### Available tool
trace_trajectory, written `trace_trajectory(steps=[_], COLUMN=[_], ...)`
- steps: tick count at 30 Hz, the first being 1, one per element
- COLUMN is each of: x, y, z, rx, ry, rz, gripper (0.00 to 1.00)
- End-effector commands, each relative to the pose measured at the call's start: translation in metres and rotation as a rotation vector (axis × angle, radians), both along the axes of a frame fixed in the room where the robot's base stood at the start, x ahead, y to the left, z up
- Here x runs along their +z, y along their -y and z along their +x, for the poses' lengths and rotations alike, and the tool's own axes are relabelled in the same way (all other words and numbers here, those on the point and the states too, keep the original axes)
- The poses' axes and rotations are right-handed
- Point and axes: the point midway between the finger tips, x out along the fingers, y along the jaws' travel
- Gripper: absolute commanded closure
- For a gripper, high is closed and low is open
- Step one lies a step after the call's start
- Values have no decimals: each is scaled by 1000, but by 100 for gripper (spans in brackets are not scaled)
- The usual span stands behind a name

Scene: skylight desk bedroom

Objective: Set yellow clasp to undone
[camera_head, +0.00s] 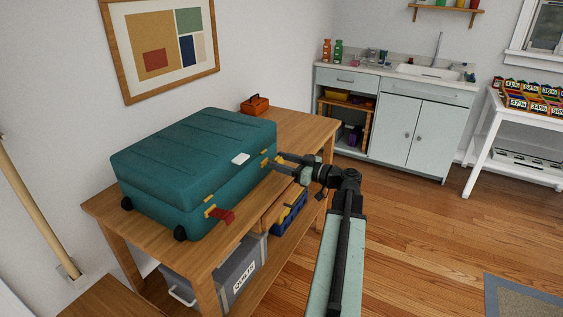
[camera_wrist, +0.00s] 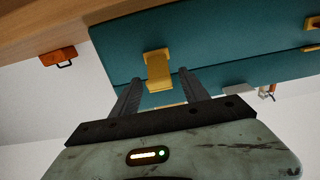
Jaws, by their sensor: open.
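A teal hard case (camera_head: 175,150) lies closed on a wooden table. A yellow clasp (camera_head: 265,164) is on its front side near the right end. The clasp also shows in the wrist view (camera_wrist: 158,72), spanning the seam between the case's two halves. My gripper (camera_head: 281,163) is at this clasp. In the wrist view my gripper (camera_wrist: 159,77) is open, with one finger toward each side of the clasp's lower part. I cannot tell whether either finger touches it. A second yellow clasp (camera_head: 210,211) sits near the left end, beside a red tab (camera_head: 223,216).
The wooden table (camera_head: 299,126) has an orange box (camera_head: 255,105) behind the case. A grey bin (camera_head: 240,272) and a blue bin (camera_head: 290,217) are on the lower shelf. A sink cabinet (camera_head: 420,125) stands at the back. Open floor (camera_head: 420,225) lies to the right.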

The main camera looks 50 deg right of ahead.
Motion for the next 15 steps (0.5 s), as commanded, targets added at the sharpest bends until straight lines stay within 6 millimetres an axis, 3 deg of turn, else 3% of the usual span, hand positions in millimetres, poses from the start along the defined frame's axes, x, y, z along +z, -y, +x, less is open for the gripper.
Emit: trace_trajectory(steps=[3, 9, 15], x=[0, 0, -7], y=[0, 1, 1], z=[0, -1, -1], rx=[0, -1, -1], ry=[0, 0, 24], rz=[0, 0, 6], gripper=[47, 100, 100])
